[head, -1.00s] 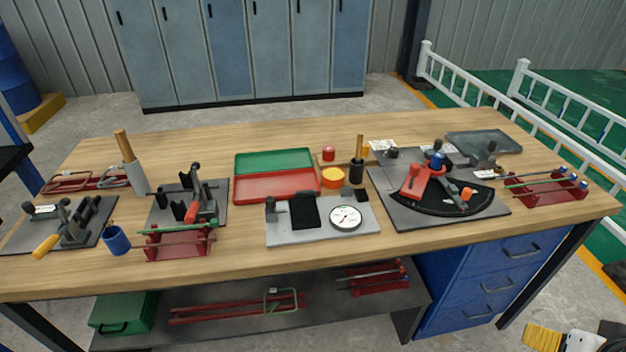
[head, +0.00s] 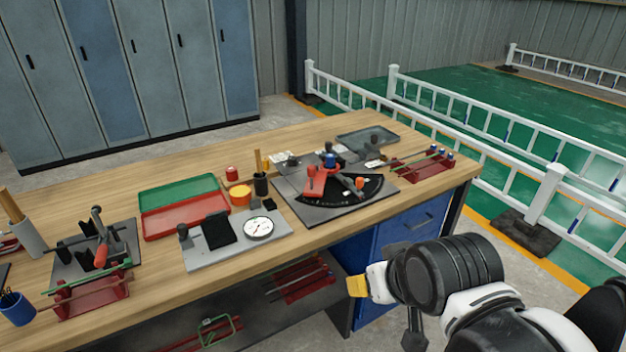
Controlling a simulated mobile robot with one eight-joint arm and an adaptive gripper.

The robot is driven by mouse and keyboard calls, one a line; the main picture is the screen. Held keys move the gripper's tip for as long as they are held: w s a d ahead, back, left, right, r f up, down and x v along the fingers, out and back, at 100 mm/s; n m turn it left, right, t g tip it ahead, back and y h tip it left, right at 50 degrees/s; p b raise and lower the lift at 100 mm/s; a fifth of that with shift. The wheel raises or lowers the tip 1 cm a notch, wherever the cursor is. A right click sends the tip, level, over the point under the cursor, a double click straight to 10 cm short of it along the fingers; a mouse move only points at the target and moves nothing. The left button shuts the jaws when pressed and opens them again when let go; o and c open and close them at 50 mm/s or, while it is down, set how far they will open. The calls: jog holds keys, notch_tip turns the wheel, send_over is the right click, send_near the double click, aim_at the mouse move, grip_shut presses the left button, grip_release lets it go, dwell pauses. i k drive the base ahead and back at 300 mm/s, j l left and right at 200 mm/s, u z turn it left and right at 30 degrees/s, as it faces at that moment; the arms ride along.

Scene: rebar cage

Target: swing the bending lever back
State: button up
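The bender stands on a dark plate (head: 300,205) at the table's right part. It has a black fan-shaped scale (head: 340,192) with white marks. A red block-like arm (head: 315,181) points toward the front left over the scale. A grey bar with an orange knob (head: 360,183) points toward the front right. A blue-topped post (head: 330,160) stands at the pivot. I cannot tell for sure which part is the bending lever. My arm reaches in at the lower right, in front of the table and apart from the bender. My gripper's fingers cannot be made out clearly.
A dial gauge plate (head: 205,255), red tray (head: 185,217) and green tray (head: 178,192) lie left of the bender. White railings (head: 470,150) stand behind the table.

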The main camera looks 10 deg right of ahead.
aim_at(315, 185)
jog(key=i+j, duration=0.1)
jog(key=i, duration=0.9)
